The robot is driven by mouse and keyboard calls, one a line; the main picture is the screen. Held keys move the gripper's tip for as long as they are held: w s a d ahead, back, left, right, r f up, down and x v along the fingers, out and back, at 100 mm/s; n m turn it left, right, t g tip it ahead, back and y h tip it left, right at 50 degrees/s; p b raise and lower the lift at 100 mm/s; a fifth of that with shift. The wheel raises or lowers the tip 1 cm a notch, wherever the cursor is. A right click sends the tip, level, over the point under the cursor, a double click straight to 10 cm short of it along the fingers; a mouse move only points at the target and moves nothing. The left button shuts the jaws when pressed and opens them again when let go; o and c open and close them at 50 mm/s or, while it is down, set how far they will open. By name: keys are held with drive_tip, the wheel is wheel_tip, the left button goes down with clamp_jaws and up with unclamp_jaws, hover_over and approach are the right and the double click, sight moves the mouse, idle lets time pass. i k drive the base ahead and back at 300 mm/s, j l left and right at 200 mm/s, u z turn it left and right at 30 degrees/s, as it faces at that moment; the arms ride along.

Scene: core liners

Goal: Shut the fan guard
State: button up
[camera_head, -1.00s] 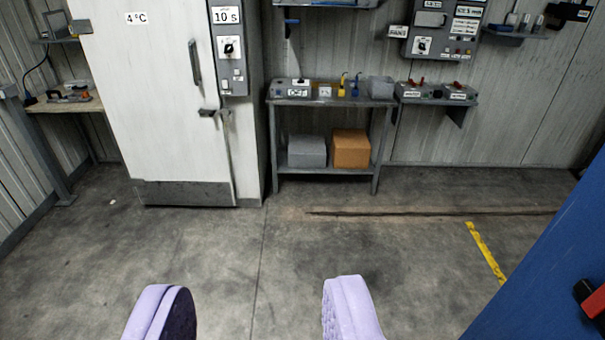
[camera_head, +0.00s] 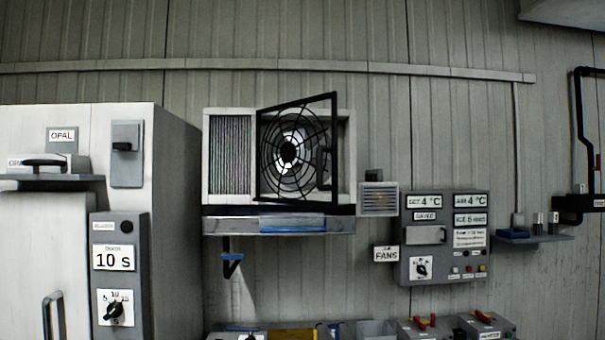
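The fan unit (camera_head: 228,155) is mounted on the corrugated wall near the middle of the view, with a finned panel on its left. Its fan guard (camera_head: 332,112) is a black square frame with round wire rings. The guard stands swung out at an angle, its right edge nearer to me and its left edge at the middle of the unit. The fan shows through the wires. My gripper is not in view now.
A white cabinet (camera_head: 178,200) with a dial box (camera_head: 120,275) stands at left. Right of the fan are a small vent box (camera_head: 378,199), a FANS sign (camera_head: 386,254) and a control panel (camera_head: 444,238). A tray (camera_head: 278,222) sits under the fan unit. A shelf (camera_head: 535,238) is at right.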

sight(289, 151)
drive_tip(key=i+l+u, duration=0.15)
drive_tip(key=i+l, duration=0.3)
drive_tip(key=i, duration=0.7)
drive_tip(key=i+l, duration=0.1)
drive_tip(key=i, duration=0.7)
